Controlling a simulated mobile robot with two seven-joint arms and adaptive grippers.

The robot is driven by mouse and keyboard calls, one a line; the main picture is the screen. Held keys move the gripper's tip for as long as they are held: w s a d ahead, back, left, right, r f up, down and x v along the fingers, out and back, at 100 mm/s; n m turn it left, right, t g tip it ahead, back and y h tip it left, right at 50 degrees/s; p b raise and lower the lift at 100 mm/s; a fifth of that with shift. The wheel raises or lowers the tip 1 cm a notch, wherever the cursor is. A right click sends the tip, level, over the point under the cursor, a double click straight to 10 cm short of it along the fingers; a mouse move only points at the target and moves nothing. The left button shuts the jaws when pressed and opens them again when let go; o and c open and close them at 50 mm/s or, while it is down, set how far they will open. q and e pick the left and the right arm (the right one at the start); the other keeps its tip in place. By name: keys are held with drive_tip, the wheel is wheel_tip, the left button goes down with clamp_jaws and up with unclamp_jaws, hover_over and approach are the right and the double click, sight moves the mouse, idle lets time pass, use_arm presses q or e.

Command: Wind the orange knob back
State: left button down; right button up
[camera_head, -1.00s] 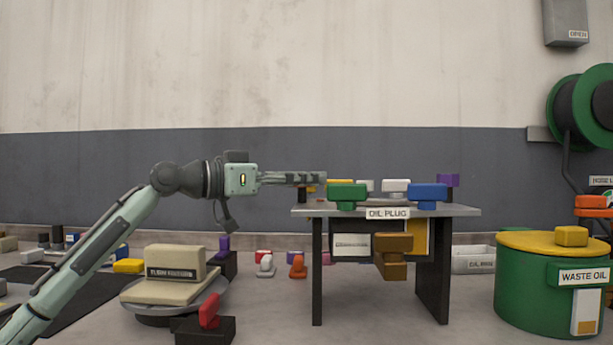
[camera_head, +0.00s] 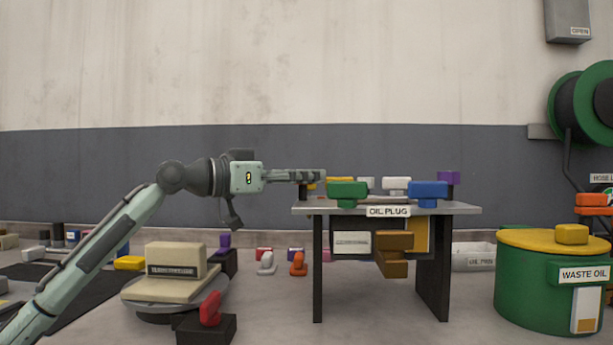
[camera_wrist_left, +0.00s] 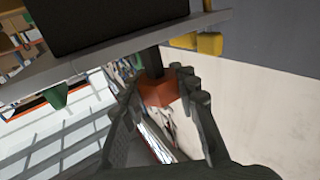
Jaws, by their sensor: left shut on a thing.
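In the left wrist view, the gripper (camera_wrist_left: 158,92) is shut on an orange knob (camera_wrist_left: 157,91), a block at the end of a dark stem, with a finger on each side. My right gripper is not in view.
Green (camera_head: 347,190), white (camera_head: 396,184) and blue (camera_head: 428,190) handles stand close by on the table, with a purple one (camera_head: 448,178) behind. A brown handle (camera_head: 393,241) hangs below. A turntable (camera_head: 160,312) is on the floor at left and a green waste-oil drum (camera_head: 530,290) at right.

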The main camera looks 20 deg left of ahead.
use_arm(q)
drive_tip(key=n+t+y+p, duration=0.1)
drive_tip(key=n+y, duration=0.1)
drive_tip(key=y, duration=0.1)
drive_tip(key=n+t+y+p, duration=0.2)
drive_tip(key=y, duration=0.1)
drive_tip(key=shift+r+n+t+p, duration=0.1)
drive_tip(key=shift+n+t+p, duration=0.2)
drive_tip(key=n+t+y+p, duration=0.1)
drive_tip(key=n+y, duration=0.2)
drive_tip(key=y, duration=0.2)
drive_tip(key=shift+w, duration=0.1)
drive_tip(key=shift+a+f+n+y+p, duration=0.15)
drive_tip(key=shift+n+y+p, duration=0.1)
drive_tip(key=shift+n+y, duration=0.65)
drive_tip(key=shift+a+f+n+y+p, duration=0.2)
drive_tip(key=shift+n+y, duration=0.3)
drive_tip(key=shift+y, duration=0.7)
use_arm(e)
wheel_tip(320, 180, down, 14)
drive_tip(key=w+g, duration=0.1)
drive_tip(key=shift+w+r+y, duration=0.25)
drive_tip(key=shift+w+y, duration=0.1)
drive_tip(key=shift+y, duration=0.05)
use_arm(q)
drive_tip(key=shift+r, duration=0.1)
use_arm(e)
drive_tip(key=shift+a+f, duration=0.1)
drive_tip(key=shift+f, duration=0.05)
